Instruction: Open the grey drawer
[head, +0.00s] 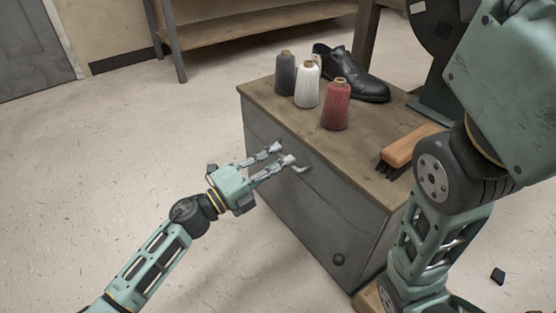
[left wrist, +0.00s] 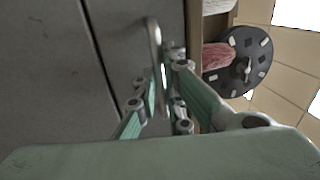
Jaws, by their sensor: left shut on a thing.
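The grey drawer (head: 329,184) is in the upper front of a grey cabinet with a wooden top. Its front looks flush with the cabinet. Its metal handle (head: 304,168) sticks out near the top edge. My left gripper (head: 284,156) is at the handle, its fingers shut on it. In the left wrist view the handle (left wrist: 154,42) runs down between the two fingers (left wrist: 163,86), and the drawer front (left wrist: 138,22) fills the middle behind it. My right arm shows at the right of the head view, but its gripper is not in view.
On the cabinet top (head: 262,92) stand a dark spool (head: 285,75), a white spool (head: 307,86), a red spool (head: 336,106), a black shoe (head: 352,75) and a brush (head: 413,146). A round knob (head: 338,259) is low on the cabinet front. The floor left of the cabinet is clear.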

